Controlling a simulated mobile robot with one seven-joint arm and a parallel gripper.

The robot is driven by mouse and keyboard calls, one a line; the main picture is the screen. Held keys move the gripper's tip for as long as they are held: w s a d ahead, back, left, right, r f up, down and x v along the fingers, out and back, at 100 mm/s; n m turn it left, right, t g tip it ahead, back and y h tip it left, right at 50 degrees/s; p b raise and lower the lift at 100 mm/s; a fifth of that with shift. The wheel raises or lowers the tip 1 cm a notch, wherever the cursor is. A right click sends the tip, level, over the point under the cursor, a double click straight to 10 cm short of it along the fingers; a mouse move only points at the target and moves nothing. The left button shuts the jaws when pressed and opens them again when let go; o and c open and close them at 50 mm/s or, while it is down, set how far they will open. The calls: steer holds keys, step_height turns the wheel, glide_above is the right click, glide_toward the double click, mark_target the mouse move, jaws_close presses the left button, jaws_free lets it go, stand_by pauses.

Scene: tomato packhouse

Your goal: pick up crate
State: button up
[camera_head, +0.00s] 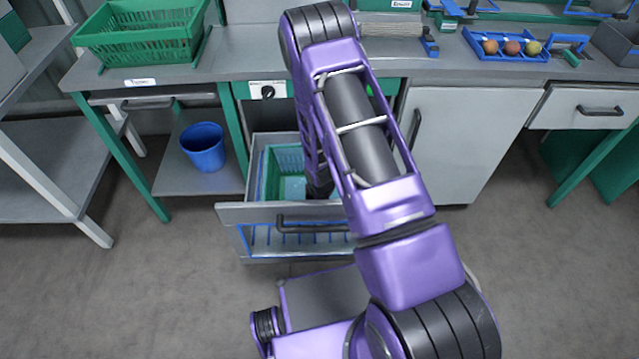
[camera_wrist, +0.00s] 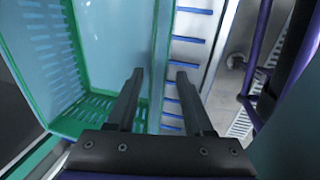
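A green crate (camera_head: 283,163) with slotted sides sits inside an open grey drawer (camera_head: 285,213) under the bench. In the wrist view, the crate (camera_wrist: 70,126) fills the left side, with its pale blue-green floor showing. My gripper (camera_wrist: 160,73) is open and empty, pointing down at the crate's right wall. One finger appears over the crate's inside and the other over the blue slats outside it, with the wall's line between them. I cannot tell how deep the fingertips reach. In the head view, my arm hides the gripper and the crate's right part.
Another green crate (camera_head: 140,45) stands on the bench (camera_head: 232,62) at the upper left. A blue bucket (camera_head: 203,147) stands on the shelf below. A blue tray (camera_head: 507,47) with round fruit lies at the upper right. A closed grey cabinet (camera_head: 465,140) is right of the drawer.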

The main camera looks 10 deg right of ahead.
jaws_close()
steer(key=shift+w, duration=0.1)
stand_by(1.1)
